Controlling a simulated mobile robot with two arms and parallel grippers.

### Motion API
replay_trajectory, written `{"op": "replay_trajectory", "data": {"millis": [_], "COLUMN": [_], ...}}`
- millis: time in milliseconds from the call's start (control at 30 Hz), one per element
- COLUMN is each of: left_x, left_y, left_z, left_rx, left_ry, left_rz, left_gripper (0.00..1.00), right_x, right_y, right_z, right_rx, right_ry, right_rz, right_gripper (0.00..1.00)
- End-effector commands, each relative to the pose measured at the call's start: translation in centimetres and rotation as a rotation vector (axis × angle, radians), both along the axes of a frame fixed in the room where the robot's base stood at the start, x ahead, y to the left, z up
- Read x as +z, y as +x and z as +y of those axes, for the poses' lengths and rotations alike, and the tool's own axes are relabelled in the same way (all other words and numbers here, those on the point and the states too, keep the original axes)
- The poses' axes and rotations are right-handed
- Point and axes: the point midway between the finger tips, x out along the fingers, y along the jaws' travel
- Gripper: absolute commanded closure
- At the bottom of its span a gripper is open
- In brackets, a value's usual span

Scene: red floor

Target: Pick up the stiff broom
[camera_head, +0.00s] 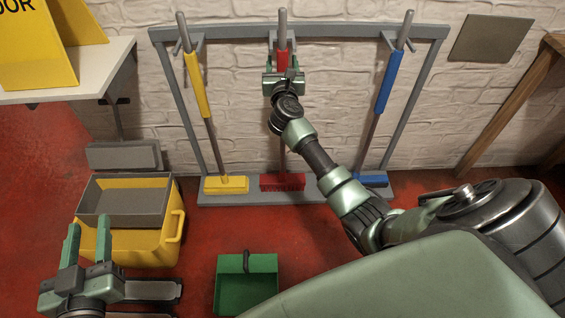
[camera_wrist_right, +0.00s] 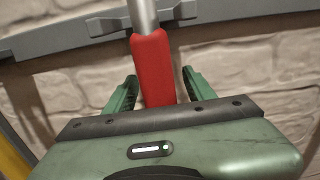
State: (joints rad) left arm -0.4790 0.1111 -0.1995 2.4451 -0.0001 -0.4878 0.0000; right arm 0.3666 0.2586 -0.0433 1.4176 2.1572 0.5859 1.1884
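A red broom (camera_head: 283,182) hangs upright in the middle of a grey wall rack, its red bristled head low down. Its red grip (camera_wrist_right: 153,68) and bare metal top show in the right wrist view. My right gripper (camera_wrist_right: 158,88) is open, with one green finger on each side of the red grip and a gap visible on the right side. In the head view my right gripper (camera_head: 283,80) covers part of the handle. My left gripper (camera_head: 90,228) is open and empty at the lower left. No label tells which broom is the stiff one.
A yellow broom (camera_head: 196,85) and a blue broom (camera_head: 388,82) hang on either side on the rack (camera_head: 330,30). A yellow bucket (camera_head: 140,247) and a green dustpan (camera_head: 232,290) stand on the red floor. A white table (camera_head: 110,65) carries a yellow sign (camera_head: 40,60).

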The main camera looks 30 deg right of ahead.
Motion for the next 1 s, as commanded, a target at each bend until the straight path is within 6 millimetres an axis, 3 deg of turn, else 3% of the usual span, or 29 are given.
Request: {"op": "replay_trajectory", "data": {"millis": [33, 167, 200, 1000], "left_x": [-0.01, -0.02, -0.02, -0.05], "left_y": [0.0, 0.0, 0.0, -0.02], "left_z": [0.0, 0.01, 0.0, 0.02], "left_rx": [0.0, 0.0, 0.0, 0.0], "left_ry": [0.0, 0.0, 0.0, -0.001], "left_rz": [0.0, 0.001, 0.001, 0.002], "left_gripper": [0.62, 0.62, 0.62, 0.62], "right_x": [0.0, 0.0, 0.0, -0.03], "right_y": [-0.01, -0.02, -0.02, -0.03], "right_z": [0.01, 0.01, 0.01, 0.03], "right_rx": [0.0, 0.0, 0.0, 0.0], "right_ry": [0.0, 0.0, 0.0, 0.0], "right_rz": [0.0, 0.0, 0.0, 0.0], "right_gripper": [0.59, 0.96, 1.0, 1.0]}}
